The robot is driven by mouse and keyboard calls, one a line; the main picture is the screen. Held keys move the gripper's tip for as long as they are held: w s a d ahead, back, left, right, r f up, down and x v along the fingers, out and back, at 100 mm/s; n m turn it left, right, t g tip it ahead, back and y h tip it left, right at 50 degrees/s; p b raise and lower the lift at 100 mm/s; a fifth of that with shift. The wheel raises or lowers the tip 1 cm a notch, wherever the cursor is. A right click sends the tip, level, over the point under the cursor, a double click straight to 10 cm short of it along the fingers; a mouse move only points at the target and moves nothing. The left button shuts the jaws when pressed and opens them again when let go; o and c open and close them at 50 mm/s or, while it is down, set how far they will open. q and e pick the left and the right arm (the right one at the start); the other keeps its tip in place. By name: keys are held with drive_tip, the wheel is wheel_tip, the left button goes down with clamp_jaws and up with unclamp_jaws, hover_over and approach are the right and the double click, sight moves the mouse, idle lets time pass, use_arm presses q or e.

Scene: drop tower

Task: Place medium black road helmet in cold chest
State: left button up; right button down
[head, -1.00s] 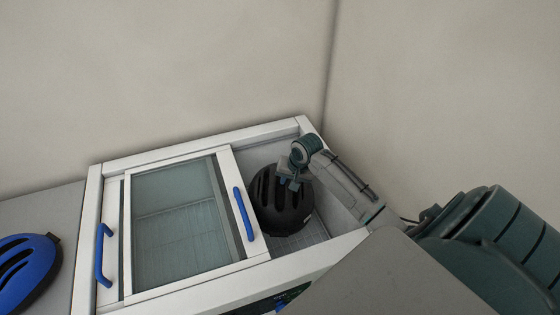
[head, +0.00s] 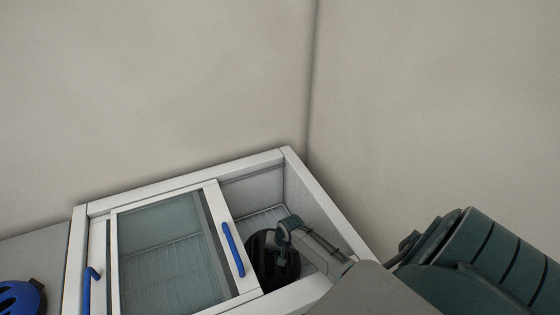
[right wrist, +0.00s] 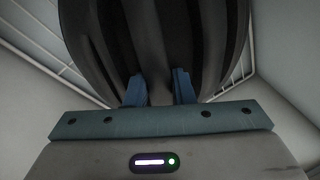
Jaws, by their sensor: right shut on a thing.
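The black road helmet (head: 264,262) is inside the open right part of the white cold chest (head: 262,160), near its front wall. My right gripper (head: 284,234) is shut on the helmet, and my forearm reaches in over the chest's right side. In the right wrist view the helmet (right wrist: 155,45) fills the upper middle, with the two blue fingers (right wrist: 160,88) at its near edge. White wire racking (right wrist: 50,65) shows around the helmet there. Whether the helmet touches the chest floor is hard to tell. My left gripper is not in view.
A sliding glass lid (head: 165,250) covers the chest's left part, with a blue handle (head: 233,249) beside the opening. Another blue handle (head: 88,290) is at the far left. A blue helmet (head: 22,298) lies left of the chest. Walls stand close behind.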

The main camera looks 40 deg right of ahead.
drive_tip(key=s+p, duration=0.1)
drive_tip(key=s, duration=0.1)
drive_tip(key=s+a+p, duration=0.1)
drive_tip(key=p, duration=0.1)
drive_tip(key=shift+s+a+f, duration=0.15)
drive_tip(key=shift+s+a, duration=0.05)
drive_tip(key=shift+s, duration=0.2)
drive_tip(key=shift+f, duration=0.2)
drive_tip(key=shift+w+f, duration=0.1)
drive_tip(key=shift+f, duration=0.1)
drive_tip(key=shift+f, duration=0.15)
drive_tip(key=c, duration=1.2)
unclamp_jaws()
drive_tip(key=shift+c, duration=0.2)
drive_tip(key=shift+d+r, duration=0.1)
drive_tip(key=shift+r, duration=0.55)
drive_tip(key=b+v, duration=0.1)
drive_tip(key=v, duration=1)
drive_tip(key=shift+s, duration=0.25)
